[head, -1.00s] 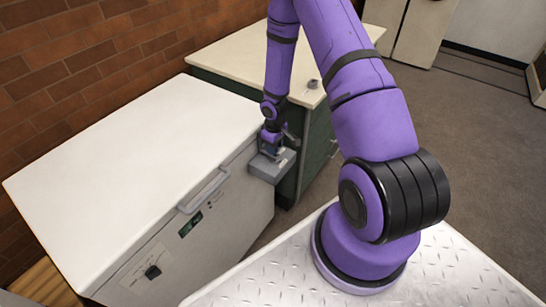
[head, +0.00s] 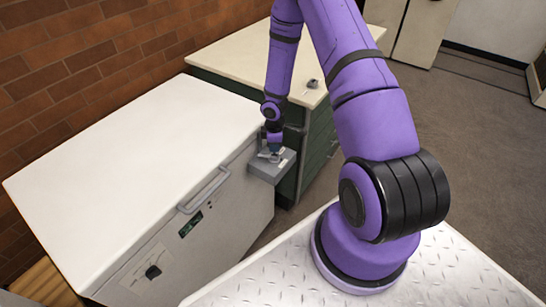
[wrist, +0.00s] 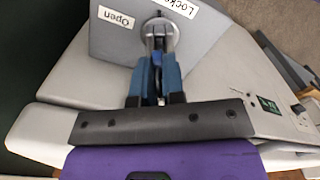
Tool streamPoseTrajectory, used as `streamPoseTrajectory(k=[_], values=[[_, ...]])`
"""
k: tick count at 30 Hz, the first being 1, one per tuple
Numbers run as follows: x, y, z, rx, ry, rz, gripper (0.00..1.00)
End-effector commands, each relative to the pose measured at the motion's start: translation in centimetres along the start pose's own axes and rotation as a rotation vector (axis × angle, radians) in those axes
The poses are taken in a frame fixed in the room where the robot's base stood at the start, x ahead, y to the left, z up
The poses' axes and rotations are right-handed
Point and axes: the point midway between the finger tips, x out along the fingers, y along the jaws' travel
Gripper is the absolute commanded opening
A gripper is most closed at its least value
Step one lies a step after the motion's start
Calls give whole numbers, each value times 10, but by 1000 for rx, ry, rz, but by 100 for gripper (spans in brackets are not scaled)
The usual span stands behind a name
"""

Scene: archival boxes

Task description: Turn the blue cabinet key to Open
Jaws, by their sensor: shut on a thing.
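A grey lock box (head: 268,172) sticks out from the right end of the white chest's front. In the wrist view, its grey face (wrist: 120,48) carries a round silver lock disc (wrist: 170,35). An "Open" label (wrist: 116,18) lies to the left of the disc and a "Locked" label (wrist: 180,6), partly cut off, lies above right. My gripper (wrist: 158,45) points at the disc, its fingers closed together on the key there. The fingers hide nearly all of the key, so its pointing direction cannot be told. In the head view, my gripper (head: 274,154) is over the lock box.
A green drawer cabinet (head: 318,145) with a cream top stands behind the lock box. A small grey object (head: 313,84) lies on that top.

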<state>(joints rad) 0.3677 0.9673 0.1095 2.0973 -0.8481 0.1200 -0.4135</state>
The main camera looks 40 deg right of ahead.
Motion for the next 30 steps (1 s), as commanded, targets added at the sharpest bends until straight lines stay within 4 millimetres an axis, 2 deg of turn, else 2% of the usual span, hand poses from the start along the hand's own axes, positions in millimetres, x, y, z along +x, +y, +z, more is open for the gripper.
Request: streamPoseTrajectory(k=[8, 19, 30], values=[[0, 0, 0, -28, 0, 0, 0], [0, 0, 0, -548, 0, -1, 0], [0, 0, 0, -609, 0, -1, 0]])
